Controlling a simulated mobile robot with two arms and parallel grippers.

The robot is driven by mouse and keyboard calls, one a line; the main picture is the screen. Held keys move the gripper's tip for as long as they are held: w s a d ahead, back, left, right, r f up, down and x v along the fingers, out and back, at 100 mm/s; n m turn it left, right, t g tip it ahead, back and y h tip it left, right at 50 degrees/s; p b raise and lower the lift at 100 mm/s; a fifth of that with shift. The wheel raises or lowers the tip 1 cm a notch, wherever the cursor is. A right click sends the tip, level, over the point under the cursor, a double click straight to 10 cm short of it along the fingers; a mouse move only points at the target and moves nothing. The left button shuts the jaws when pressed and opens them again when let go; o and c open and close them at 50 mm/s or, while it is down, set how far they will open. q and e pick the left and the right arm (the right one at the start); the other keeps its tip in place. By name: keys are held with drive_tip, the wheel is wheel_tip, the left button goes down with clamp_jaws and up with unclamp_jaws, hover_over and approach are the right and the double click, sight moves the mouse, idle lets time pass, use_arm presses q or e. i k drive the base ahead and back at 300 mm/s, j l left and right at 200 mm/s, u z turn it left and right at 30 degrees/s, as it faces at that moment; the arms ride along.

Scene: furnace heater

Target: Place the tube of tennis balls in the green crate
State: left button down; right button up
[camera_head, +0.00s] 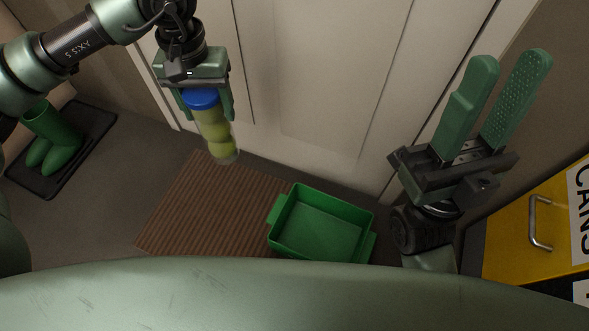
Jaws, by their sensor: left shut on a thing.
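The tube of tennis balls (216,137) is clear with a blue lid and several yellow-green balls inside. My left gripper (205,105) is shut on it near the lid and holds it in the air, hanging nearly upright with a slight tilt. The green crate (279,222) stands on the floor, partly over the brown mat, to the right of and lower in the picture than the tube. It looks empty. My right gripper (512,105) is open and empty at the upper right, its fingers pointing up.
A brown striped mat (190,215) lies on the floor. Green boots (52,150) stand on a black tray (83,158) at the left. A white door (320,80) is behind. A yellow cabinet (510,245) with a metal handle is at the right.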

sight(310, 236)
drive_tip(key=k+j+z, duration=0.15)
drive_tip(key=z, duration=0.85)
drive_tip(key=k+j+z, duration=0.15)
drive_tip(key=k, duration=0.2)
